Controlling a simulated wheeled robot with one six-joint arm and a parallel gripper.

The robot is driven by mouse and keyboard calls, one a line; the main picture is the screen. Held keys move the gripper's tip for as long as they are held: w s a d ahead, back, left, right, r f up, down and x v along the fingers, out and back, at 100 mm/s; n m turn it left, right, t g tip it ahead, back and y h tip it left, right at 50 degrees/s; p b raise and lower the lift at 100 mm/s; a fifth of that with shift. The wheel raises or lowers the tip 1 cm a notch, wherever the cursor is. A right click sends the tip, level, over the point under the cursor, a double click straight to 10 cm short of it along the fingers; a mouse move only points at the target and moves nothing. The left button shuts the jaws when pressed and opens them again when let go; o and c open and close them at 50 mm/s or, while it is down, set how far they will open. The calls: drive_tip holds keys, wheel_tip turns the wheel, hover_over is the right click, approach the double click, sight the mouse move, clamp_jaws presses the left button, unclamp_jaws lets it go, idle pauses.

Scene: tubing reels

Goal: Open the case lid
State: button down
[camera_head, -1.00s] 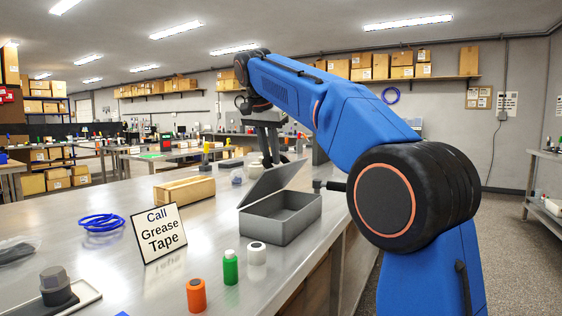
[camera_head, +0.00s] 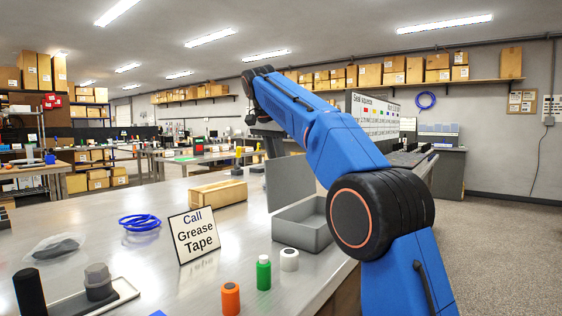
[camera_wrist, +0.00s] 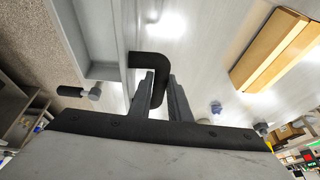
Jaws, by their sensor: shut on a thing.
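The grey case (camera_head: 318,236) sits on the metal bench, partly hidden by my arm in the head view. Its lid (camera_head: 290,182) stands about upright at the left side of the open box. In the wrist view, the grey case (camera_wrist: 103,71) is at upper left, with a black bent handle (camera_wrist: 152,62) beside it. My gripper (camera_wrist: 161,82) is shut on this handle, with one finger on each side. In the head view, the fingers are mostly hidden behind the lid and arm.
A sign (camera_head: 193,234), blue tubing (camera_head: 140,222), a green bottle (camera_head: 263,272), an orange container (camera_head: 230,298) and a white roll (camera_head: 289,260) stand nearby.

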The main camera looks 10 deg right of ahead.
drive_tip(key=shift+w+a+f, duration=0.15)
drive_tip(key=shift+w+a, duration=0.25)
drive_tip(key=c, duration=1.8)
unclamp_jaws()
drive_tip(key=shift+o, duration=0.8)
drive_tip(key=shift+w+a+f, duration=0.15)
drive_tip(key=shift+a, duration=0.05)
drive_tip(key=shift+d, duration=0.2)
drive_tip(key=shift+v, duration=3.8)
drive_tip(key=shift+s, duration=0.2)
drive_tip(key=shift+s, duration=0.1)
